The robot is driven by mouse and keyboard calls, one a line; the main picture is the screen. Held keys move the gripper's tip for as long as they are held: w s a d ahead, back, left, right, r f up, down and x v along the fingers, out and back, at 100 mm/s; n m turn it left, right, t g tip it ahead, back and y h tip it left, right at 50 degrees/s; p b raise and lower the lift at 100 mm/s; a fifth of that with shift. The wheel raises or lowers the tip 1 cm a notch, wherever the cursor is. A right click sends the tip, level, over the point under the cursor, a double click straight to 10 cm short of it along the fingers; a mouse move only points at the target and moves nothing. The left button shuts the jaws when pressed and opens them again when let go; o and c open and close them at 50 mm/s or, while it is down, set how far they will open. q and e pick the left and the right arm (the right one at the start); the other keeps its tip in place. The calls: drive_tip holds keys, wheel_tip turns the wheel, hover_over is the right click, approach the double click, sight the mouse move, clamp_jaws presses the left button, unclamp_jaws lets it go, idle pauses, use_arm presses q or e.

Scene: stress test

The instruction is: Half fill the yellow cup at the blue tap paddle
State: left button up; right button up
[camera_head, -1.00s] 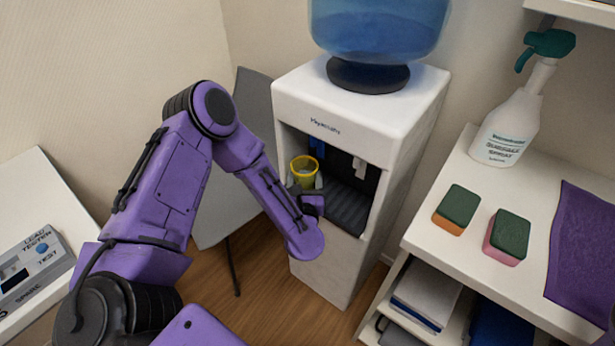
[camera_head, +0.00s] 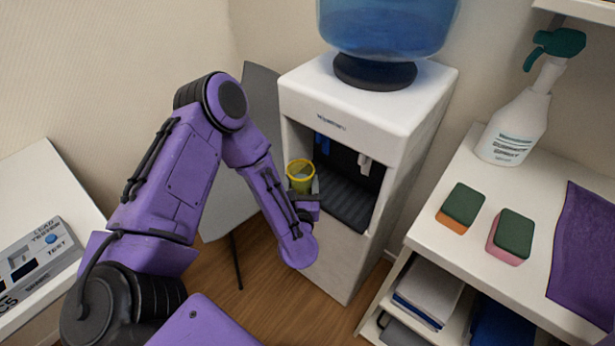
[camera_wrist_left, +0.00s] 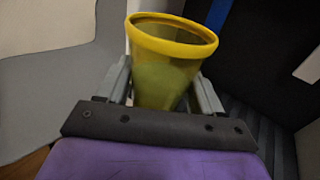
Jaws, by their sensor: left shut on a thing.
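The yellow cup (camera_head: 300,184) is upright and see-through, with a thick rim, at the left front edge of the dispenser's recess. My left gripper (camera_head: 304,194) is shut on it, low on its sides. In the left wrist view, the cup (camera_wrist_left: 165,75) stands between the two grey fingers of my left gripper (camera_wrist_left: 163,88). A paler green zone fills its lower part, like water reaching roughly mid-height; the exact level is unclear. The blue tap paddle (camera_head: 322,144) hangs inside the recess, behind and right of the cup, apart from it. My right gripper is out of view.
The white dispenser (camera_head: 350,105) carries a blue bottle (camera_head: 388,25). A white paddle (camera_head: 364,160) hangs right of the blue one, above a dark drip tray (camera_head: 348,200). A shelf at right holds two sponges (camera_head: 462,205), a spray bottle (camera_head: 514,125) and a purple cloth (camera_head: 585,245).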

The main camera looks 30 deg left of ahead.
use_arm(q)
drive_tip(key=shift+s+a, duration=0.15)
drive_tip(key=shift+s, duration=1.45)
drive_tip(key=shift+s+a, duration=0.1)
drive_tip(key=shift+s, duration=1.45)
